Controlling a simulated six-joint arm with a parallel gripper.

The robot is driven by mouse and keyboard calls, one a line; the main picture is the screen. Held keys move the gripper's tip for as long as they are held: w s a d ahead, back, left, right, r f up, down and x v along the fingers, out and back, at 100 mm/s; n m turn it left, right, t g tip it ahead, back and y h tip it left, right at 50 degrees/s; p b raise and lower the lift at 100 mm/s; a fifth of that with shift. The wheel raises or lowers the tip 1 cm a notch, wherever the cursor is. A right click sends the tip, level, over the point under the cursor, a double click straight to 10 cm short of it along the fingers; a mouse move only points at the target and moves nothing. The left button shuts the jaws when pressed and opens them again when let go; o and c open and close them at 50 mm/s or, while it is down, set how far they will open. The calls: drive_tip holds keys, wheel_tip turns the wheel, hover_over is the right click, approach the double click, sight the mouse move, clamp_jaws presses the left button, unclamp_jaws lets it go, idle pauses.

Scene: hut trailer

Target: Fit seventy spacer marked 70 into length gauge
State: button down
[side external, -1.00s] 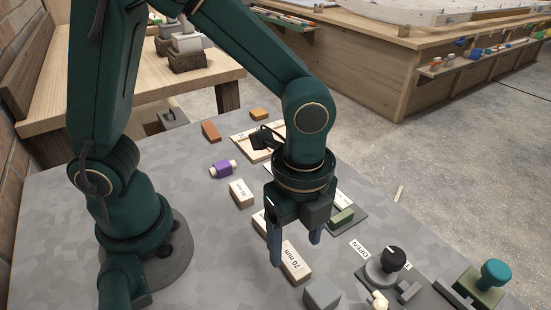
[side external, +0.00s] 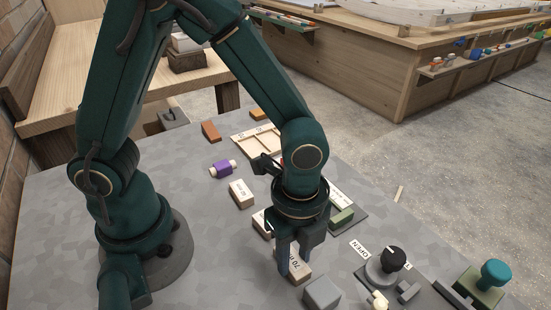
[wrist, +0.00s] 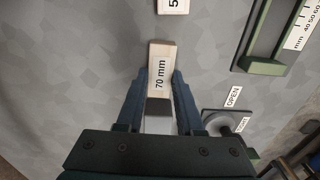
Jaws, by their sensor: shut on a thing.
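The spacer marked 70 mm (side external: 301,274) is a pale wooden block with a white label, lying on the grey table. My gripper (side external: 294,264) points down with its fingers closed on the block's two sides. The wrist view shows the 70 mm block (wrist: 160,66) between the blue-grey fingers, its far end sticking out past them. The length gauge shows in the wrist view at the upper right, with a green channel (wrist: 262,66) and a mm scale (wrist: 303,25). In the side view the gauge's green part (side external: 341,217) sits right of my gripper, partly hidden by the arm.
Another labelled block (side external: 241,193) lies behind, and one more (side external: 262,223) lies close to my gripper. A grey cube (side external: 321,293) stands just in front. A black knob (side external: 392,258) by an OPEN label is at the right. A wooden tray (side external: 240,143) and purple piece (side external: 222,169) are farther back.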

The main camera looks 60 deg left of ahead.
sight(292, 256)
drive_tip(key=shift+r, duration=0.1)
drive_tip(key=shift+r, duration=0.55)
drive_tip(key=r, duration=0.1)
drive_tip(key=a+r, duration=0.1)
drive_tip(key=r, duration=0.1)
drive_tip(key=shift+w+r, duration=0.15)
drive_tip(key=shift+r, duration=0.05)
drive_tip(key=w+a+r, duration=0.1)
drive_tip(key=a+r, duration=0.5)
drive_tip(key=a, duration=0.4)
drive_tip(key=w+d+f, duration=0.2)
drive_tip(key=w+d, duration=0.2)
drive_tip(key=w, duration=0.7)
drive_tip(key=shift+w+d, duration=0.2)
drive_tip(key=shift+d, duration=0.15)
drive_tip(key=shift+f, duration=2.65)
